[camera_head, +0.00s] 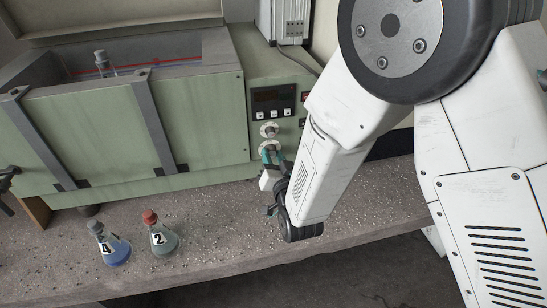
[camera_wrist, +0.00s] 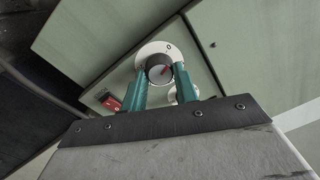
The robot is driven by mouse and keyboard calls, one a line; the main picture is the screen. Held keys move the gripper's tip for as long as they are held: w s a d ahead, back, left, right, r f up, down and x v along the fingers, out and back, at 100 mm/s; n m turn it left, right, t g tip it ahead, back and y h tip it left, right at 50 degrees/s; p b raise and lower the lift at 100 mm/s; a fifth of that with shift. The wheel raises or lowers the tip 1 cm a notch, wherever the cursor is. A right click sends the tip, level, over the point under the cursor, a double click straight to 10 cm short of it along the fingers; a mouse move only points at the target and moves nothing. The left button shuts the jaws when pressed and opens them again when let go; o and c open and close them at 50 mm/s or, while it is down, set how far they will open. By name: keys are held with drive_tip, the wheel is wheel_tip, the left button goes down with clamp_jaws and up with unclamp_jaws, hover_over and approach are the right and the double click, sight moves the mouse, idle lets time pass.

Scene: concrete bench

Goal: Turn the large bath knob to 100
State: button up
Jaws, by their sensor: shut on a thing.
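The large bath knob (camera_wrist: 158,71) is grey and round with a red pointer mark, set on a white dial plate (camera_wrist: 153,48) with a "0" at its edge. My gripper (camera_wrist: 160,77) has its two teal fingers closed around the knob's sides. In the head view my gripper (camera_head: 272,157) is at the lower dial on the bath's front panel, and its fingers and wrist hide most of that knob. The pale green bath (camera_head: 190,115) stands on the bench. The other dial figures, including 100, are too small or hidden to read.
A second dial (camera_head: 269,130) sits just above, under a dark display (camera_head: 273,98) with buttons. A red switch (camera_wrist: 112,102) is beside the left finger. Flask 4 (camera_head: 115,251), blue, and flask 2 (camera_head: 163,240), red-capped, stand on the bench (camera_head: 215,215) left of my arm.

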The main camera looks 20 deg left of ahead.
drive_tip(key=m, duration=0.5)
drive_tip(key=shift+f+m, duration=0.1)
drive_tip(key=shift+m, duration=0.2)
drive_tip(key=m, duration=0.5)
drive_tip(key=shift+m, duration=0.3)
drive_tip(key=m, duration=0.5)
drive_tip(key=shift+f+m+t+h, duration=0.1)
drive_tip(key=shift+m+t+h, duration=0.2)
drive_tip(key=shift+m+t, duration=0.1)
drive_tip(key=m, duration=0.5)
drive_tip(key=shift+m, duration=0.4)
drive_tip(key=o, duration=1)
drive_tip(key=shift+c, duration=0.2)
